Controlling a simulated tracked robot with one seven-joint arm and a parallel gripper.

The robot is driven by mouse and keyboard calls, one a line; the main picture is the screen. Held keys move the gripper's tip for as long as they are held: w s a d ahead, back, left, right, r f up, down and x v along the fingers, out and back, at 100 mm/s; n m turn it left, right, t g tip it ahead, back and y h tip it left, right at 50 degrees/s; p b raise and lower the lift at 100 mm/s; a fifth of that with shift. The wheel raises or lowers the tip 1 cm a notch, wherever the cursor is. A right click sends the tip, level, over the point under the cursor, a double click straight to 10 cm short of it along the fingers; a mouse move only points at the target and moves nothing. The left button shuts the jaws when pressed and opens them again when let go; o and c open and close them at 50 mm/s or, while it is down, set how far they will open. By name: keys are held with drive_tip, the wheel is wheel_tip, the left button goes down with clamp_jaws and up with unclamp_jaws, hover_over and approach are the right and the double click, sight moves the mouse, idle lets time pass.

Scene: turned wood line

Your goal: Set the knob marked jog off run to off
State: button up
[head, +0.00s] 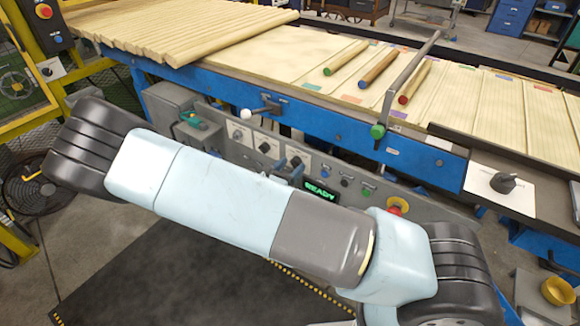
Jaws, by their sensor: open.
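Two blue-grey finger-like parts, seemingly my gripper (289,168), show just above my arm at the right plate. They look apart, one on each side of that knob; contact cannot be told. My arm hides the rest of the gripper.
A larger black knob (503,183) sits on a white plate at right. A green READY display (320,191), small buttons and a red-yellow stop button (397,207) are near my arm. A white-tipped lever (247,114) juts from the rail. Wooden rods (381,67) lie above.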

drive_tip(key=shift+w+d, duration=0.2)
drive_tip(key=shift+w, duration=0.05)
